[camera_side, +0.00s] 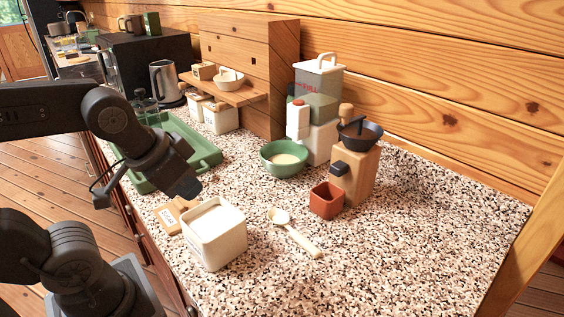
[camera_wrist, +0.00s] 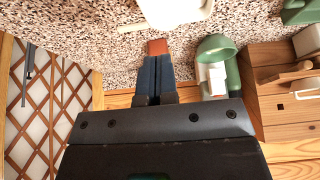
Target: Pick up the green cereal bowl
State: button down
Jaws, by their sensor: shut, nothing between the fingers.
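The green cereal bowl (camera_side: 270,165) stands upright on the speckled counter with something pale inside. In the wrist view a curved green shape (camera_wrist: 216,43) with pale parts inside looks like this bowl, seen partly. My gripper (camera_side: 190,191) is in the air to the left of the bowl, near the white square container, and apart from the bowl. In the wrist view its two dark fingers (camera_wrist: 157,62) lie together, shut and empty.
A white square container (camera_side: 217,236), a pale scoop (camera_side: 298,237), a red-brown cup (camera_side: 326,200) and a wooden grinder (camera_side: 354,176) stand around the front. White canisters (camera_side: 321,141) rise behind the bowl. A green tray (camera_side: 205,150) lies left. The right counter is clear.

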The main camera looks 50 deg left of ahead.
jog(key=c, duration=1.8)
grip_release()
jog(key=shift+c, duration=0.2)
jog(key=o, duration=0.7)
jog(key=shift+c, duration=0.2)
